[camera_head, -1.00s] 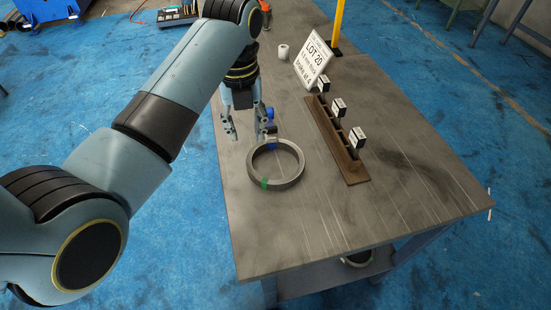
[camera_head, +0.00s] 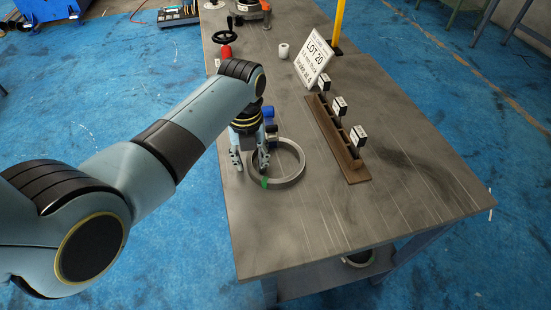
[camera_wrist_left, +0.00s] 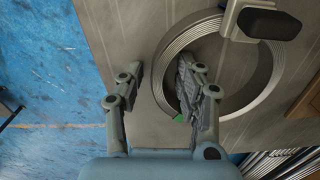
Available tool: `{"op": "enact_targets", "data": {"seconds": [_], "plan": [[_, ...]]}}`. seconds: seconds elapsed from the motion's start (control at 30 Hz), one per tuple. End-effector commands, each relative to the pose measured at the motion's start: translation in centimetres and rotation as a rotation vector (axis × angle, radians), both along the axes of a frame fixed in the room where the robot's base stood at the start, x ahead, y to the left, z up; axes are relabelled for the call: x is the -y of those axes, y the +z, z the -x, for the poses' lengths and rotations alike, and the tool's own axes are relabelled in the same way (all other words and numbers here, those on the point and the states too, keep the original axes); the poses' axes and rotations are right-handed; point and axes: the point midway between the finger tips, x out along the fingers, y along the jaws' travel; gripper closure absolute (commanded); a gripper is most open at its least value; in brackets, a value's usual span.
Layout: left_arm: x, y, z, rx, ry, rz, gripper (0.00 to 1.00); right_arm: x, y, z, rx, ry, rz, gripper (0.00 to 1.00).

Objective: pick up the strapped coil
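The strapped coil is a grey ring (camera_head: 290,181) lying flat on the table, with a green strap (camera_head: 264,182) on its near side. In the left wrist view the coil (camera_wrist_left: 166,80) fills the upper right and the strap (camera_wrist_left: 178,117) shows low on its left side. My left gripper (camera_head: 250,168) points down at the coil's left side. Its fingers (camera_wrist_left: 159,68) are apart, one outside the ring and one over or inside the ring's wall. Nothing is clamped between them. Whether the inner finger touches the coil cannot be told. My right gripper is out of view.
A brown slotted rack (camera_head: 335,142) with small labelled cards stands right of the coil. Behind it are a LOT 20 sign (camera_head: 313,58), a yellow post (camera_head: 338,22) and a white roll (camera_head: 284,50). A red-handled item (camera_head: 226,52) lies farther back. The near table is clear.

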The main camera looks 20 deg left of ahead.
Motion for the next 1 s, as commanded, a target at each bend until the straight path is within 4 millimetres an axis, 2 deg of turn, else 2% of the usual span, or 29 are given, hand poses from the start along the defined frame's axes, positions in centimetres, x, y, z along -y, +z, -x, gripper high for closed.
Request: {"op": "enact_targets", "data": {"seconds": [0.1,0.33,0.4,1.0], "plan": [[-0.01,0.05,0.01,0.000,0.000,0.000,0.65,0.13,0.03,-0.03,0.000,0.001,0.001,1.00],[0.00,0.05,0.02,-0.001,0.000,0.001,0.95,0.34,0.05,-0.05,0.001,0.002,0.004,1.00],[-0.01,0.05,0.03,-0.001,0.000,0.000,1.00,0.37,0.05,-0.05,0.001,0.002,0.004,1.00],[0.00,0.24,-0.10,0.002,0.001,0.000,1.00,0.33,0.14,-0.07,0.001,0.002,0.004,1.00]]}}
